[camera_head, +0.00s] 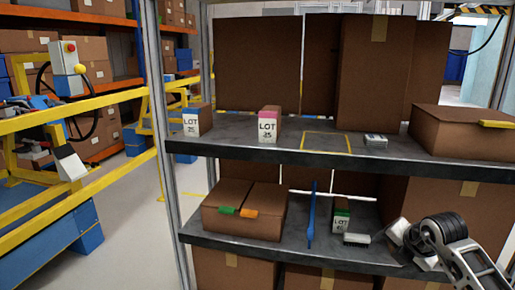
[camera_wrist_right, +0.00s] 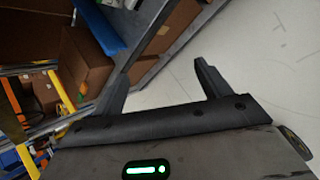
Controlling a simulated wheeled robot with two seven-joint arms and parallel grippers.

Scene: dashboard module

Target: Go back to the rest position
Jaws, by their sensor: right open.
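My right arm (camera_head: 455,245) comes in at the lower right of the head view, in front of the lower shelf's right end. My right gripper (camera_wrist_right: 161,80) shows in the right wrist view with its two dark fingers spread apart and nothing between them. The grey shelf edge (camera_wrist_right: 172,52) and pale floor lie beyond the fingers. My left gripper is in neither view.
The upper shelf (camera_head: 235,150) holds two LOT 25 boxes, blue-topped (camera_head: 197,120) and pink-topped (camera_head: 269,125), and a small grey device (camera_head: 376,141). The lower shelf holds a carton (camera_head: 243,210), a blue upright piece (camera_head: 311,218), a green-topped box (camera_head: 341,214) and a white device (camera_head: 357,239).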

